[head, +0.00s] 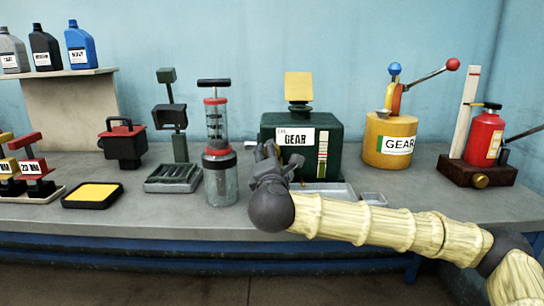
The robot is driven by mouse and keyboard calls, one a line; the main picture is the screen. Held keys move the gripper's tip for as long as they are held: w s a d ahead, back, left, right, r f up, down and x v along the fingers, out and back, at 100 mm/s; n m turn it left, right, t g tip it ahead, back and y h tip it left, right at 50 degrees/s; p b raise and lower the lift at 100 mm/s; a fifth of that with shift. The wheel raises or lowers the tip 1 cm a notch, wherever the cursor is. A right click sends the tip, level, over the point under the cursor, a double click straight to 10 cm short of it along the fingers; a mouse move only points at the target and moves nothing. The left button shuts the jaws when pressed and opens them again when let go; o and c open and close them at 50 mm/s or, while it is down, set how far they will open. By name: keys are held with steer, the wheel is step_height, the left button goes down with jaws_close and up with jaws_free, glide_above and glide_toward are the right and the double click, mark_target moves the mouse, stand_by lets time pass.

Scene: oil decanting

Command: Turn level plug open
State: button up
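No part is marked as the level plug, so I cannot tell for sure which it is. A round brass plug (480,181) sits on the front of a dark brown block (452,172) at the right, under a red cylinder (484,138). My gripper (266,153) is far to the left of it, in front of the left side of a dark green box labelled GEAR (333,142). It hides part of that box's lower front. A small silver spout or knob (249,144) shows beside the fingertips. The fingers are small and dark, and whether they hold anything is unclear.
A clear pump cylinder with red bands (219,185) stands close left of my gripper. A yellow GEAR can with levers (389,143) stands right of the green box. A shallow metal tray (335,193) lies below the box. The grey bench front edge (150,222) is mostly clear.

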steer(key=s, duration=0.7)
steer(key=shift+s, duration=0.15)
